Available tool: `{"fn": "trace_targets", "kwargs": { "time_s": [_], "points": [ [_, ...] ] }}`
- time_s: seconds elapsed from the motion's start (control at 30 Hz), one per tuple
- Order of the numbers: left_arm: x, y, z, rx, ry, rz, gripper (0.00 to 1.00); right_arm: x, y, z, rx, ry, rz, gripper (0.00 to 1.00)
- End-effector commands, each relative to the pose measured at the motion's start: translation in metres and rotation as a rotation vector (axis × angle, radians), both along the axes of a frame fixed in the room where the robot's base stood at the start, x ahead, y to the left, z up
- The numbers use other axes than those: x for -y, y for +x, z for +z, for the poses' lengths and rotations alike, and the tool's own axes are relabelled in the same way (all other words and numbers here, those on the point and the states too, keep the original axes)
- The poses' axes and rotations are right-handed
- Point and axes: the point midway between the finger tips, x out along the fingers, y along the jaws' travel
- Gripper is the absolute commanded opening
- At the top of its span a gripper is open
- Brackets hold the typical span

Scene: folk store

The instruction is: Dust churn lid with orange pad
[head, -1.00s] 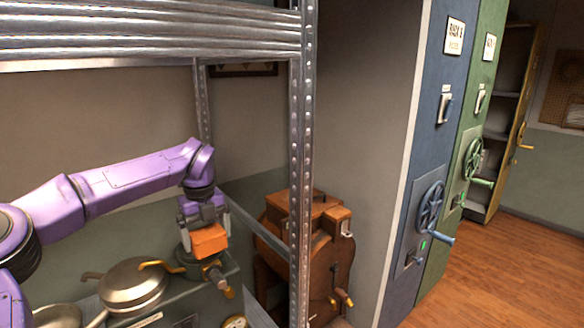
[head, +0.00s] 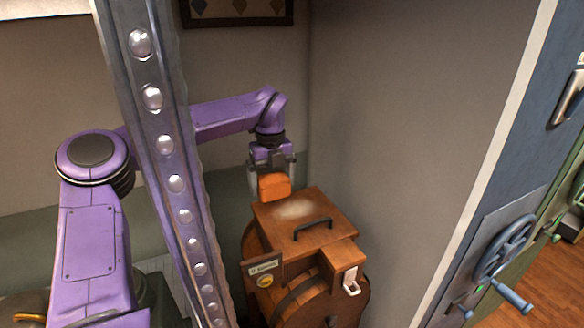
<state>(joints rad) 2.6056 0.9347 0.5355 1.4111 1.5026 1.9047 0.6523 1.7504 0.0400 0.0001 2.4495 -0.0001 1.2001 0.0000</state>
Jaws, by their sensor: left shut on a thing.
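The wooden churn (head: 318,300) stands in the corner between the shelf post and the grey wall. Its square lid (head: 280,233) has a dark handle (head: 313,228) and a pale dusty patch (head: 296,208) near the middle. My left gripper (head: 272,180) is shut on the orange pad (head: 274,187) and holds it at the back left edge of the lid. I cannot tell whether the pad touches the lid. My right gripper is not in view.
A metal shelf post (head: 178,185) stands in front of my left arm, left of the churn. A blue cabinet with a handwheel (head: 506,248) is at the right. A white catch (head: 351,281) sticks out from the churn's front right.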

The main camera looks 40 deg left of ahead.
Motion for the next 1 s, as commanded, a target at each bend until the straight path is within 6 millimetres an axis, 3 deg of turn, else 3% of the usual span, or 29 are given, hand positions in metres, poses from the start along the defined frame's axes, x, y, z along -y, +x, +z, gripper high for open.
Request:
{"fn": "trace_targets", "kwargs": {
  "time_s": [0.23,0.6,1.0],
  "points": [
    [0.000,0.000,-0.013,0.000,-0.001,0.000,0.70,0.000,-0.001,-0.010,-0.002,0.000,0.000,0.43],
    [0.000,-0.001,-0.057,0.000,-0.001,0.000,0.70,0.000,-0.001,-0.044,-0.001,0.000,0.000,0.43],
    [0.000,-0.001,-0.060,0.000,0.000,0.000,0.70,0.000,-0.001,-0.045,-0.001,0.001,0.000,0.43]
  ]
}}
